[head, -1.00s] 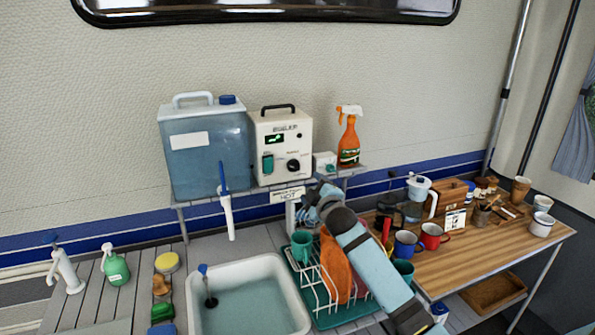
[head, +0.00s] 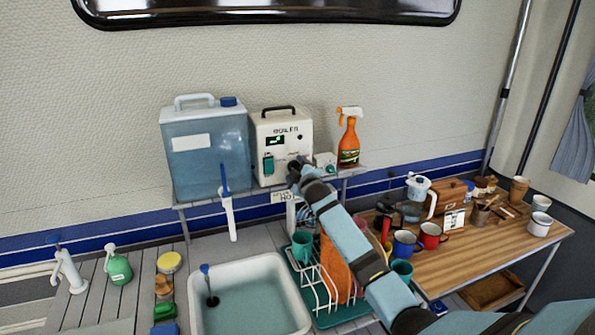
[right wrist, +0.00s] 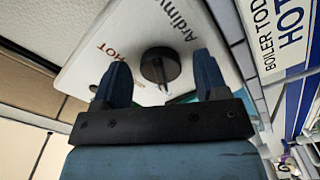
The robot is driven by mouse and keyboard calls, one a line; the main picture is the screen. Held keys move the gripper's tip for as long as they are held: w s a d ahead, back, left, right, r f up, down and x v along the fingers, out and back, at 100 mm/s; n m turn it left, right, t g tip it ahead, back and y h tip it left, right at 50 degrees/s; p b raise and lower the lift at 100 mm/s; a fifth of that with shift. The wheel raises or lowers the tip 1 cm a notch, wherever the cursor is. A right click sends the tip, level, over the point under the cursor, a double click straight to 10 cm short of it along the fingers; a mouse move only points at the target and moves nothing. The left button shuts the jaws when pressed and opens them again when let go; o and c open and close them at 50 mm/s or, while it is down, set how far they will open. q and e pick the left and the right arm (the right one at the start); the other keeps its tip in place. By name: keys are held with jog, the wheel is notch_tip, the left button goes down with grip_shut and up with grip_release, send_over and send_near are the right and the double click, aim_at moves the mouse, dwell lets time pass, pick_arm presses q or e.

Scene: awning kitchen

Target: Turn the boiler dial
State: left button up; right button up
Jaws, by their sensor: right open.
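The boiler (head: 284,148) is a cream box with a black top handle, a small green-lit display and a green switch, standing on the shelf above the sink. Its black round dial (right wrist: 160,66) shows in the right wrist view, between my finger tips and beyond them. My right gripper (right wrist: 163,75) is open, its two blue fingers on either side of the dial; I cannot tell whether they touch it. In the head view my right gripper (head: 296,168) is at the boiler's lower right front and mostly hides the dial. My left gripper is not in view.
A blue water tank (head: 205,150) stands left of the boiler. A small white box (head: 325,161) and an orange spray bottle (head: 349,140) stand close on its right. A tap (head: 227,205), sink (head: 250,260) and dish rack (head: 318,290) lie below.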

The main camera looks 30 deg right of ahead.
jog(key=c, duration=0.9)
jog(key=shift+a+m+p, duration=0.2)
jog(key=shift+m+p, duration=0.5)
jog(key=shift+m, duration=5.25)
jog(key=shift+a+m+p, duration=0.15)
jog(key=shift+m+p, duration=0.5)
jog(key=shift+m, duration=5.3)
